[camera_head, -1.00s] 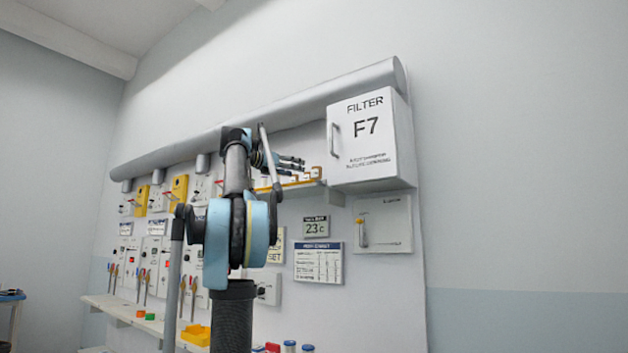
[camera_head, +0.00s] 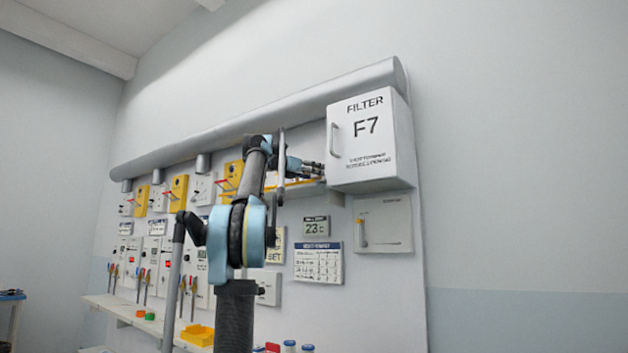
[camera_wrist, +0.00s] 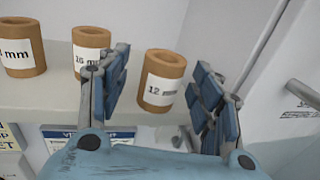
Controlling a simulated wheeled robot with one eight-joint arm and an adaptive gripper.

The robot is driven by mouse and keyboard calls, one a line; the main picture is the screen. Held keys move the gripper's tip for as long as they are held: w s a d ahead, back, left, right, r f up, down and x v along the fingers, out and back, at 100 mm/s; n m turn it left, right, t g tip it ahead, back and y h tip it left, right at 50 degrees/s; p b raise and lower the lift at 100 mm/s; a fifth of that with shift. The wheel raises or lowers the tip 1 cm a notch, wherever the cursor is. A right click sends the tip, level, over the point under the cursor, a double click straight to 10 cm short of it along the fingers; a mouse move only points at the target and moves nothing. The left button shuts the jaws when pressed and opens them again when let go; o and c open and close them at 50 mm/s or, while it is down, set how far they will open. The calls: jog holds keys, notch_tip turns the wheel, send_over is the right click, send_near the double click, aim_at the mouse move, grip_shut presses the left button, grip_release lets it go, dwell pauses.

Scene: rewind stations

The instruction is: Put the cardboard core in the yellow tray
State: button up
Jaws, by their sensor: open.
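Several brown cardboard cores with white labels stand on a pale shelf (camera_wrist: 60,98) in the wrist view. The core marked 12 mm (camera_wrist: 161,80) stands between the two spread fingers of my gripper (camera_wrist: 165,95), slightly ahead, with no clear contact. A second core (camera_wrist: 90,45) stands to the left, partly behind the left finger, and a third core (camera_wrist: 20,45) is farther left. In the head view my gripper (camera_head: 315,170) is at the shelf beside the filter box. The yellow tray (camera_head: 198,335) sits on the lower bench.
The white filter box F7 (camera_head: 368,145) with its handle is close on the right of my gripper. Green and orange small items (camera_head: 145,315) lie on the bench (camera_head: 110,305) left of the tray. Jars (camera_head: 290,346) stand to the right. Tools hang on the wall panel.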

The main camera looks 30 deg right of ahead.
jog(key=shift+d, duration=0.15)
jog(key=shift+c, duration=0.3)
jog(key=c, duration=1)
jog(key=shift+c, duration=0.2)
notch_tip(320, 180, up, 7)
jog(key=shift+a, duration=0.2)
jog(key=s+a, duration=0.3)
jog(key=a, duration=0.6)
jog(key=s+a, duration=0.4)
jog(key=a, duration=0.5)
jog(key=shift+s, duration=0.3)
